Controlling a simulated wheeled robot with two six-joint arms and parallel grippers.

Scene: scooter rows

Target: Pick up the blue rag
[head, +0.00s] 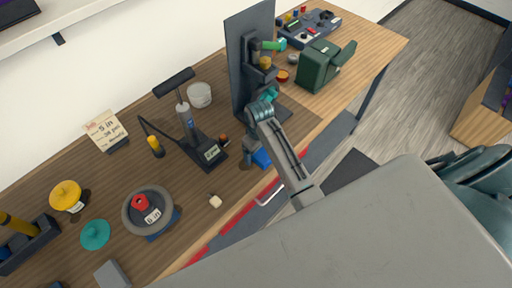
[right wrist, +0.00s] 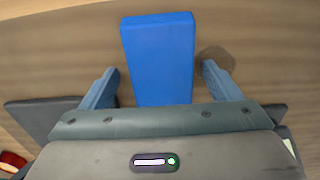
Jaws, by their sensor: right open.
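The blue rag (head: 262,158) is a small flat blue piece on the wooden workbench (head: 185,232), near its front edge, partly hidden by my right gripper. In the right wrist view the rag (right wrist: 158,55) is a blue rectangle reaching in between the fingers. My right gripper (right wrist: 160,73) is open, with one finger on each side of the rag and a gap at both sides. In the head view my right gripper (head: 251,152) is low over the bench beside the rag. My left gripper does not show.
A black stand with a digital display (head: 211,152) is left of the gripper. A dark upright panel (head: 247,50) stands behind it. A green machine (head: 318,65) is at the back right. A round grey dish (head: 128,215) and small tools lie on the left.

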